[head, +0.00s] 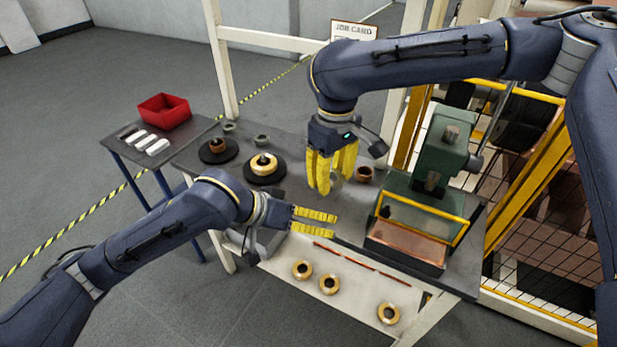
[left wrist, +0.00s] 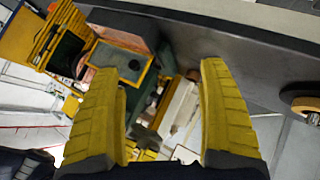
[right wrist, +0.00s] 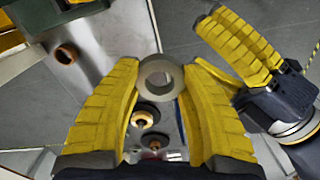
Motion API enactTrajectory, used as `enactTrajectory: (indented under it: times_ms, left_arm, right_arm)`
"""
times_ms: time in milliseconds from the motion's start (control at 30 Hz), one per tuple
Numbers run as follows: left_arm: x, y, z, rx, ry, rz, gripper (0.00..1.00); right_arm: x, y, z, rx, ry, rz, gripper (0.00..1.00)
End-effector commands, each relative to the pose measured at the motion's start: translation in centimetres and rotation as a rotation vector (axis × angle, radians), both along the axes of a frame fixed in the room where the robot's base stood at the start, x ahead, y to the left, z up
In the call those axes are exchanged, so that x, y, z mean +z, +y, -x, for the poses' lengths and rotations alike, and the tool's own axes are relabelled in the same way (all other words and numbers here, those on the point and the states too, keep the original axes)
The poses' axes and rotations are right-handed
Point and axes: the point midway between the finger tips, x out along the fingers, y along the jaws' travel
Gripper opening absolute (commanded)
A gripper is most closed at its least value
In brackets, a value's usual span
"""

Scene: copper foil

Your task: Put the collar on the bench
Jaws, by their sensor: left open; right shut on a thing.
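The collar shows in the right wrist view as a plain grey ring (right wrist: 162,94) between the fingertips of my right gripper (right wrist: 160,78), which is shut on it. In the head view my right gripper (head: 333,180) points down over the bench (head: 296,178), and only a pale bit of the collar shows by its fingers. I cannot tell the exact gap between collar and bench top. My left gripper (head: 316,222) is open and empty near the bench's front edge. Its spread fingers also show in the left wrist view (left wrist: 165,95).
A green press (head: 433,155) with a yellow-barred guard stands at the bench's right. A copper-coloured cup (head: 364,174) sits beside my right gripper. Dark round stands (head: 265,172) are at the left. Several brass rings (head: 328,284) lie on the lower shelf. A red bin (head: 165,111) is on a side table.

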Motion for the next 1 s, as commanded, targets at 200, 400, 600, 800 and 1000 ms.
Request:
enactTrajectory:
  times_ms: [200, 400, 600, 800, 1000]
  left_arm:
    - [7.3, -0.2, -0.2, -0.098, -0.293, -0.088, 0.77]
    - [10.9, 0.3, -0.6, -0.129, -0.462, -0.148, 0.77]
    - [12.1, 0.3, -1.0, -0.137, -0.527, -0.172, 0.77]
    - [10.9, -1.2, -2.0, -0.139, -0.528, -0.173, 0.77]
    - [9.6, -2.7, -3.3, -0.137, -0.529, -0.173, 0.77]
  right_arm:
    - [0.0, 0.0, 0.0, 0.0, -0.001, -0.001, 0.0]
    - [0.0, 0.0, 0.0, 0.0, -0.001, -0.001, 0.0]
    - [0.0, 0.0, 0.0, 0.0, -0.001, -0.001, 0.0]
    - [0.0, 0.0, 0.0, 0.0, -0.001, -0.001, 0.0]
    - [0.0, 0.0, 0.0, 0.0, -0.001, -0.001, 0.0]
